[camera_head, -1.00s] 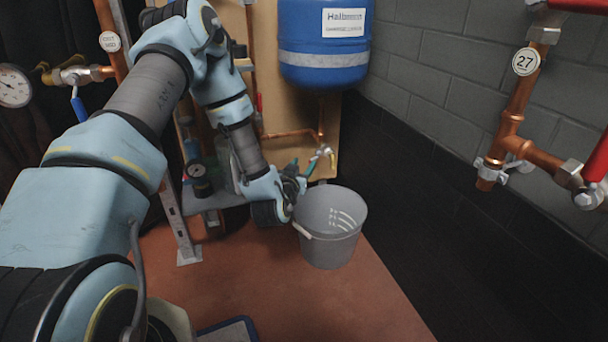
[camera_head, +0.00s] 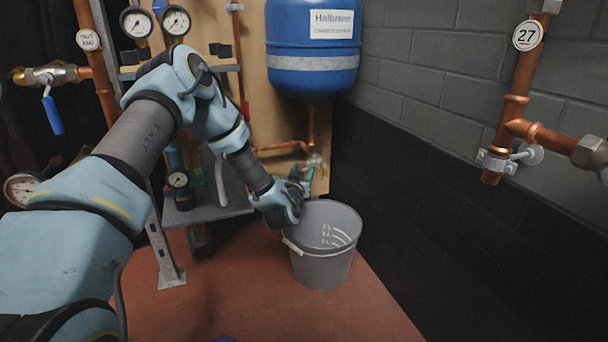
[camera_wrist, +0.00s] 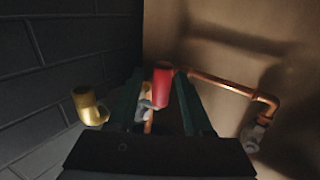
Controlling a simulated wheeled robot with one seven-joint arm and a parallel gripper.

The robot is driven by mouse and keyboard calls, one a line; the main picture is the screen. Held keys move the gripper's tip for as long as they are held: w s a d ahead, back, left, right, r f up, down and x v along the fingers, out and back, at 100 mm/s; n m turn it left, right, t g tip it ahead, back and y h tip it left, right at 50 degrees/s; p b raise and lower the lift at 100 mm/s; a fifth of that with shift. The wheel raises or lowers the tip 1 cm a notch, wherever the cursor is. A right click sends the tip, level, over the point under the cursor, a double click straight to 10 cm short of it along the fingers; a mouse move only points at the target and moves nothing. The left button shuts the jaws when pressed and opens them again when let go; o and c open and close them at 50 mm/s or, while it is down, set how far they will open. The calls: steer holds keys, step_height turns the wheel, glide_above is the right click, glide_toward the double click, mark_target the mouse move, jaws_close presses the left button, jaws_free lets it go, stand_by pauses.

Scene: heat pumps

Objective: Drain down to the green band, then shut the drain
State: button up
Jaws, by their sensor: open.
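The drain valve (camera_head: 315,162) sits on the copper pipe below the blue vessel (camera_head: 312,45). In the wrist view its red handle (camera_wrist: 163,86) shows between the fingers of my open gripper (camera_wrist: 158,100), and a brass outlet (camera_wrist: 88,105) is to the left. I cannot tell whether the fingers touch the handle. In the head view my gripper (camera_head: 303,174) is beside the valve, above the grey bucket (camera_head: 322,262). Two gauges, a left one (camera_head: 137,22) and a right one (camera_head: 176,20), are at the top left; their needles and bands are too small to read. No water stream is visible.
A low gauge (camera_head: 178,180) and a far-left gauge (camera_head: 20,188) also show. A blue-handled valve (camera_head: 52,112) is at left. A metal stand (camera_head: 165,250) is left of the bucket. The red floor in front is clear.

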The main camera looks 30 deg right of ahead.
steer(key=shift+w+d, duration=0.25)
steer(key=shift+c, duration=0.3)
jaws_close()
